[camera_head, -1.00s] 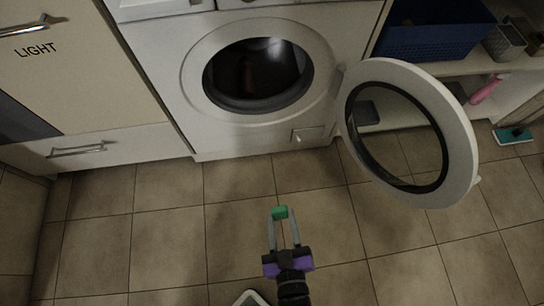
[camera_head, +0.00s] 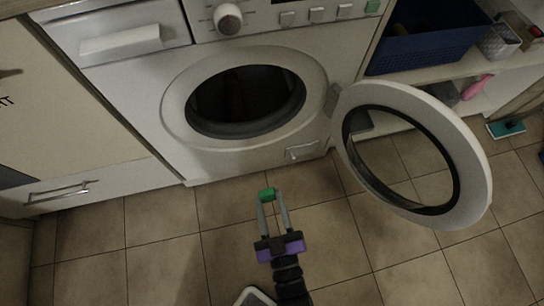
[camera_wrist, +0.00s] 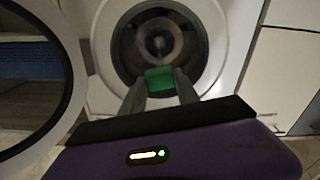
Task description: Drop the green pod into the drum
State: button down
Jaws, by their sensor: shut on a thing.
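The green pod (camera_head: 267,195) is held between the fingertips of my gripper (camera_head: 271,199), above the tiled floor in front of the washing machine (camera_head: 180,90). In the wrist view the pod (camera_wrist: 159,79) shows between the two fingers, and my gripper (camera_wrist: 160,84) is shut on it. The drum (camera_head: 245,98) is the dark round opening in the machine's front. It also shows in the wrist view (camera_wrist: 158,42), straight beyond the pod. In the head view the pod is apart from the opening, below it in the picture.
The round door (camera_head: 474,165) stands wide open to the right of the opening. A drawer front with a handle (camera_head: 58,192) is at the left. A blue basket (camera_head: 425,45) sits on a shelf at the right.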

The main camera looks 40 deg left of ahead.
jog(key=b+x, duration=1.6)
jog(key=x, duration=2.1)
jog(key=shift+w+b, duration=0.25)
jog(key=shift+b, duration=0.05)
jog(key=shift+a, duration=0.1)
jog(key=c, duration=0.8)
grip_release()
jog(key=shift+c, duration=0.2)
jog(key=p+v, duration=0.4)
jog(key=v, duration=0.4)
